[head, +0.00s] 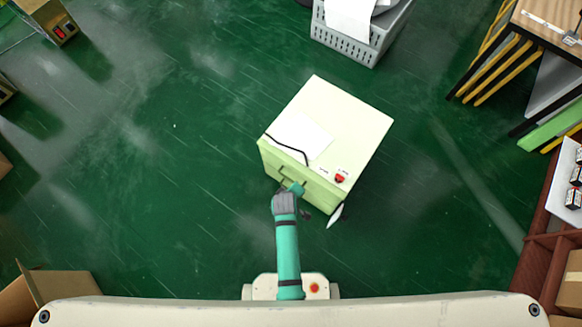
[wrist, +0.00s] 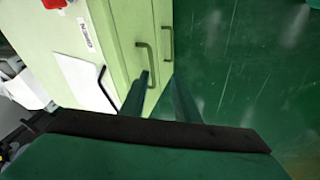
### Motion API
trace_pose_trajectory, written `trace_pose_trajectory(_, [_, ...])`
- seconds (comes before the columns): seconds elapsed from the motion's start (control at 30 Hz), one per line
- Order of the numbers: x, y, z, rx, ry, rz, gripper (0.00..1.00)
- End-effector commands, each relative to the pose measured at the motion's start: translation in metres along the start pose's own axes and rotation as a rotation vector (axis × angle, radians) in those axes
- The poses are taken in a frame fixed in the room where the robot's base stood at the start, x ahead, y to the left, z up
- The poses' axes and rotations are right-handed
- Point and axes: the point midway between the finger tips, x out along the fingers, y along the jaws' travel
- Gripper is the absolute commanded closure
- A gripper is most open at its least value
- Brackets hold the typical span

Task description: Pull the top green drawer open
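A pale green drawer cabinet (head: 345,115) stands on the floor ahead of me. Its drawer fronts face my arm. In the wrist view the top drawer front (wrist: 130,25) has a dark bar handle (wrist: 153,57), and a second handle (wrist: 167,43) is on the front below it. Both drawers look shut. My gripper (wrist: 161,75) is open, its two fingers apart, with nothing seen held. One fingertip overlaps the top handle in the picture; I cannot tell whether it touches. In the head view my gripper (head: 297,187) is close against the cabinet front and partly hides it.
A white sheet (head: 302,134), a black cable and a red item (head: 340,178) are on the cabinet top. A grey basket (head: 350,45) stands behind it.

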Motion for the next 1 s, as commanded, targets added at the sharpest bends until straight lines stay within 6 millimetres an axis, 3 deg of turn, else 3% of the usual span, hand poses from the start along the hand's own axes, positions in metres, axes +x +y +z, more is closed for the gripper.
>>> trace_pose_trajectory(0.03, [0.009,0.009,-0.012,-0.031,-0.028,-0.019,0.72])
trace_pose_trajectory(0.2, [0.025,0.026,-0.034,-0.131,-0.131,-0.1,0.72])
trace_pose_trajectory(0.4, [0.029,0.038,-0.049,-0.199,-0.199,-0.16,0.72])
trace_pose_trajectory(0.67, [0.041,0.038,-0.048,-0.216,-0.217,-0.178,0.72])
trace_pose_trajectory(1.0, [0.093,0.03,-0.036,-0.214,-0.217,-0.178,0.72])
